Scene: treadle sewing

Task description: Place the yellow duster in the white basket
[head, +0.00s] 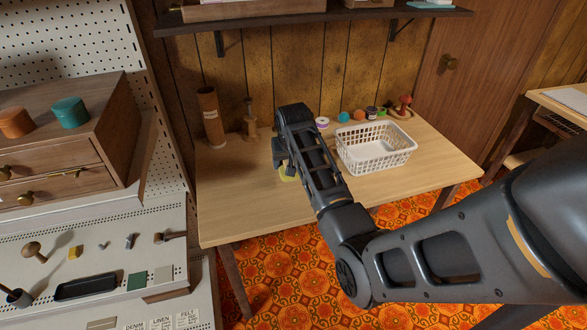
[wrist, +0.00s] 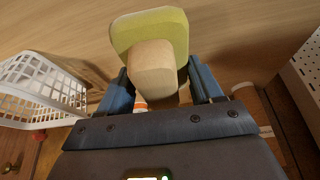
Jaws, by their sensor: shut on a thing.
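The yellow duster (wrist: 150,28) has a yellow-green pad and a pale block-shaped part (wrist: 155,68). My gripper (wrist: 162,82) is shut on the pale part, one blue-grey finger on each side. In the head view a sliver of the duster (head: 287,176) shows below my gripper (head: 283,165), which is over the left part of the table; my arm hides most of it. The white basket (head: 376,161) stands on the table to the right of my gripper. It appears empty, and also shows at the left of the wrist view (wrist: 38,85).
The wooden table (head: 240,215) has free room at its front left. A brown cylinder (head: 210,117) and a wooden stand (head: 250,120) are at the back left. Several small colored items, including a purple-and-white spool (head: 322,122), line the back. A dark shelf (head: 310,18) hangs above.

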